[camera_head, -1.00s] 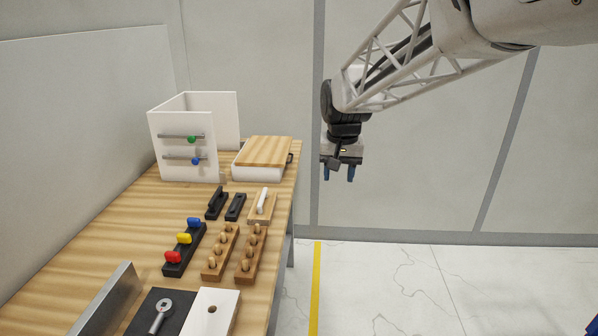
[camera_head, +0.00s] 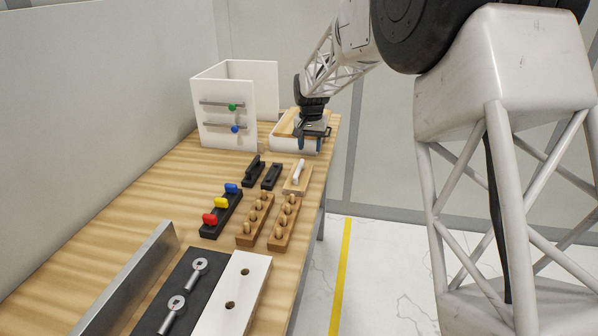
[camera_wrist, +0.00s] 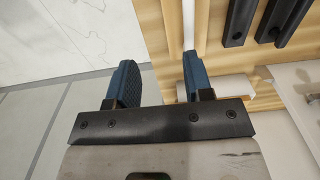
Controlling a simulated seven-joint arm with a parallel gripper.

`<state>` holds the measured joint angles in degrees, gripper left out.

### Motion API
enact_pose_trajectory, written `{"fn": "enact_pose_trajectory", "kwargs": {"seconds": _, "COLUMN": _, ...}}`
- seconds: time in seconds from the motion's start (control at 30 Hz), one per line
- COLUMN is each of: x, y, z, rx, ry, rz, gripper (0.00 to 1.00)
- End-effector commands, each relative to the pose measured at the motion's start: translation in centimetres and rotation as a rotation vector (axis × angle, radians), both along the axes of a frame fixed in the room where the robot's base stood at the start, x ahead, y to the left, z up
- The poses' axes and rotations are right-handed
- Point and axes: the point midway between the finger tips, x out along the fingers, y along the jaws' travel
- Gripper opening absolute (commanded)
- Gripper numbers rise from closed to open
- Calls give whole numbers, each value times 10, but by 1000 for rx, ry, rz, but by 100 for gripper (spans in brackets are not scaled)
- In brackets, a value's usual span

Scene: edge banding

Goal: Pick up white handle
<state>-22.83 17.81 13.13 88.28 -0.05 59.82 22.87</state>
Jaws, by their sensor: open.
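The white handle (camera_head: 299,172) stands on a light wooden base (camera_head: 297,187) near the right edge of the table. It also shows in the wrist view as a white bar (camera_wrist: 188,22) just beyond my fingertips, nearly in line with the right finger. My gripper (camera_head: 311,144) is open and empty, above and behind the handle, in front of the white box. In the wrist view my gripper (camera_wrist: 160,78) has its blue fingers spread, the left one over the floor past the table edge. The handle's near end is partly hidden there.
Two black handle pieces (camera_head: 253,171) (camera_head: 271,176) lie left of the white handle. A white box with a wooden lid (camera_head: 287,123) is behind it. Wooden peg racks (camera_head: 284,222) and a black rack with coloured knobs (camera_head: 221,213) are in front. The white open box (camera_head: 270,88) stands at the back.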

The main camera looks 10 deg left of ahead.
Motion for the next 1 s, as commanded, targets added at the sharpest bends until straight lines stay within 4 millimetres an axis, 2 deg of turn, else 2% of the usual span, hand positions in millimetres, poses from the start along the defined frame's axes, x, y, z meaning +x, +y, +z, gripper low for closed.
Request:
{"fn": "enact_pose_trajectory", "kwargs": {"seconds": 0.1, "x": 14, "y": 22, "z": -18, "rx": -3, "ry": 9, "rz": 1, "gripper": 47}}
{"fn": "enact_pose_trajectory", "kwargs": {"seconds": 0.3, "x": 24, "y": 41, "z": -32, "rx": -6, "ry": 16, "rz": 1, "gripper": 47}}
{"fn": "enact_pose_trajectory", "kwargs": {"seconds": 0.77, "x": 26, "y": 44, "z": -36, "rx": -6, "ry": 16, "rz": 1, "gripper": 47}}
{"fn": "enact_pose_trajectory", "kwargs": {"seconds": 1.0, "x": 26, "y": 44, "z": -53, "rx": -6, "ry": 16, "rz": 1, "gripper": 47}}
